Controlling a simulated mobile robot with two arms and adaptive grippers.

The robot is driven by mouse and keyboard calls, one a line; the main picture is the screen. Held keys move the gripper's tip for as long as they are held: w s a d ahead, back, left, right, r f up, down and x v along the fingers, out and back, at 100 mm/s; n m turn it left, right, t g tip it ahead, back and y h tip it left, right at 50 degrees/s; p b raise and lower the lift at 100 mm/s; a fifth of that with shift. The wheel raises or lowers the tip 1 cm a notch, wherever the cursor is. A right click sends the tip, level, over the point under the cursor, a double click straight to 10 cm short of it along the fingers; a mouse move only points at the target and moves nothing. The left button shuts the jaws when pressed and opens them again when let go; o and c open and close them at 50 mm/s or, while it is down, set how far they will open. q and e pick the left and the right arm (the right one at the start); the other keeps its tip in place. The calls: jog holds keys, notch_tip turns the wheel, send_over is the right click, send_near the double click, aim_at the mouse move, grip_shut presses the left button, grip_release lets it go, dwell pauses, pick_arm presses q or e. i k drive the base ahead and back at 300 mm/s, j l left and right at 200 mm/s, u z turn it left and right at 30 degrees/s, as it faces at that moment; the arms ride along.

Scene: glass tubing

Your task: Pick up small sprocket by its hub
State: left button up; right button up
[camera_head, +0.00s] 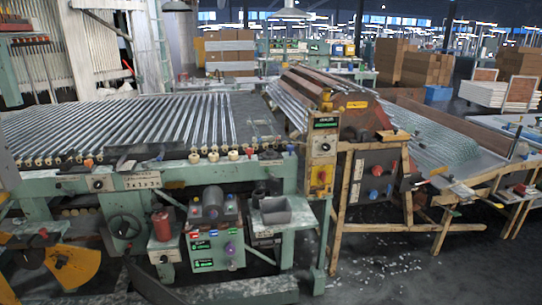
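I cannot make out a small sprocket or its hub for certain in the head view. Several small cream rollers or wheels (233,155) line the front edge of the tube conveyor, too small to tell whether any has teeth. A round handwheel (124,227) sits on the front of the green machine at the left. Neither of my grippers can be made out in this view.
The green machine (180,178) carries rows of glass tubes (130,120). A grey bin (275,211) and a control box (215,250) are on its front. A wooden-framed bench (380,227) stands right. White fragments litter the dark floor (385,275).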

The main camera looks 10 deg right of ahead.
aim_at(270, 154)
jog(key=l+u, duration=0.1)
jog(key=u, duration=0.35)
jog(key=l+u, duration=0.15)
jog(key=u, duration=0.25)
jog(key=l+u, duration=0.35)
jog(key=l, duration=0.25)
jog(key=l+u, duration=0.3)
jog(key=l, duration=0.25)
jog(key=k+l+u, duration=0.15)
jog(key=l+u, duration=0.2)
jog(key=l, duration=0.25)
